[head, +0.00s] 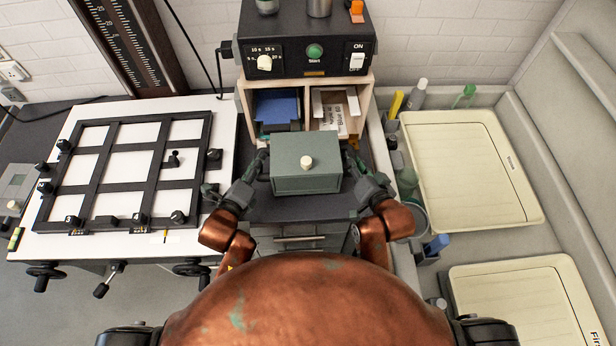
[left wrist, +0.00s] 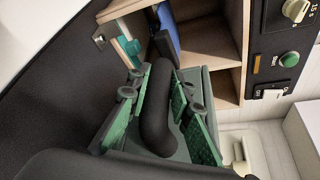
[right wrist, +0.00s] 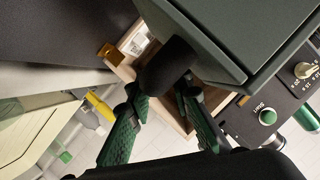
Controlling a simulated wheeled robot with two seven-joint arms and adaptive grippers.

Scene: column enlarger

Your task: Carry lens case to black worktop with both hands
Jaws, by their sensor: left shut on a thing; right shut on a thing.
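The lens case (head: 306,178) is a grey-green box with a pale knob on its lid, level between my two grippers. It also shows large in the right wrist view (right wrist: 245,35). My left gripper (head: 258,166) is shut on the black handle (left wrist: 157,110) at its left side. My right gripper (head: 353,162) is shut on the black handle (right wrist: 168,68) at its right side. The black worktop (head: 290,212) shows in front of and around the case. I cannot tell whether the case touches it.
A wooden shelf (head: 305,88) with a blue item and papers stands just behind the case, under a black timer box (head: 305,45). A white board with a black frame (head: 98,159) is at left. Cream trays (head: 470,170) and bottles (head: 417,95) are at right.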

